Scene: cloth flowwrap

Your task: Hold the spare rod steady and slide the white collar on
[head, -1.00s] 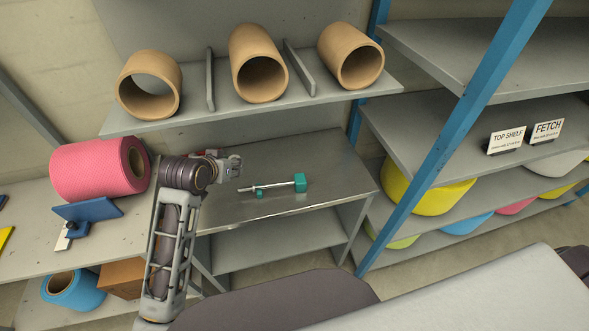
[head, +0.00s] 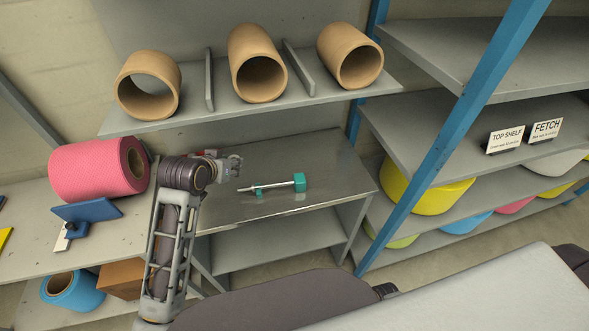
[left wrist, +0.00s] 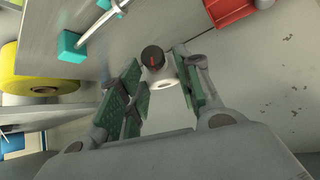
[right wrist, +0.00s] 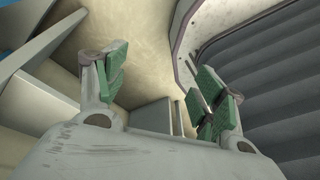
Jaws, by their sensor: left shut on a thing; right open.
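The spare rod (head: 272,187) is thin and silver and lies level on teal supports on the grey metal table (head: 330,155). The larger teal block (head: 299,182) is at its right end. The rod's shaft (left wrist: 102,20) and a teal block (left wrist: 71,43) also show in the left wrist view. My left gripper (head: 238,165) is just left of and above the rod's free end. In the left wrist view its fingers (left wrist: 160,95) are shut on the white collar (left wrist: 160,78), with a dark round piece at its far side. My right gripper (right wrist: 160,95) is open and empty, away from the rod.
Three tan tubes (head: 257,62) sit on the shelf above the table. A pink roll (head: 95,170) and a blue tool (head: 88,210) lie on the left bench. A blue post (head: 450,140) and shelving stand at the right.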

